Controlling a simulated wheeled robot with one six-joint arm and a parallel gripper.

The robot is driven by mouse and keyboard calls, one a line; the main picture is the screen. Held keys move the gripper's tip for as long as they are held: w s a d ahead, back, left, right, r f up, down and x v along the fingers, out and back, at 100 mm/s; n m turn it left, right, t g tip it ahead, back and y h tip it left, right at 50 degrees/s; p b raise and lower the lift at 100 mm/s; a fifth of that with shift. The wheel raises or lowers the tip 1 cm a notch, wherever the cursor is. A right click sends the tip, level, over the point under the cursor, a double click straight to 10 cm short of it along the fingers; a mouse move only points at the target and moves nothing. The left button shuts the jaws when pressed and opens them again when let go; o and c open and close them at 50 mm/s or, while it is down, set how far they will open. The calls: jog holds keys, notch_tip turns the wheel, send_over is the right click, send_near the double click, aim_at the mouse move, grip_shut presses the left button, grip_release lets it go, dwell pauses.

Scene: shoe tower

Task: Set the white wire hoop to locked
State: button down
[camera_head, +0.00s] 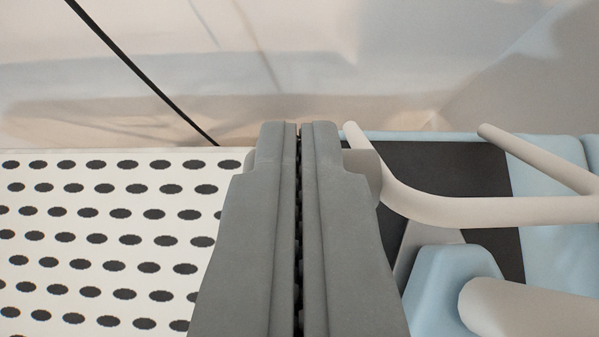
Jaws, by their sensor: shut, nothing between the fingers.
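The white wire hoop (450,209) is a thick off-white bent bar at the right. It curves from behind my gripper's right side toward the right edge, where another bar of it rises to the upper left. My gripper (299,130) is in the middle, its two grey fingers shut together with nothing between them. The hoop's near bend lies just right of the fingertips; I cannot tell whether they touch. A light blue block (445,285) with a thick off-white rod (525,308) is at the lower right.
A white panel with black oval holes (110,225) fills the left. A dark panel (440,168) and light blue surfaces (550,255) lie behind the hoop. A thin black line (145,75) crosses the pale, blurry background (300,50) at the upper left.

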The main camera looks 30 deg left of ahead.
jog(key=shift+s+d+f, duration=0.4)
jog(key=shift+s+f, duration=0.2)
jog(key=shift+f, duration=0.15)
jog(key=shift+s+d+f, duration=0.4)
jog(key=shift+s+f, duration=0.2)
jog(key=shift+f, duration=0.1)
jog(key=shift+f, duration=0.1)
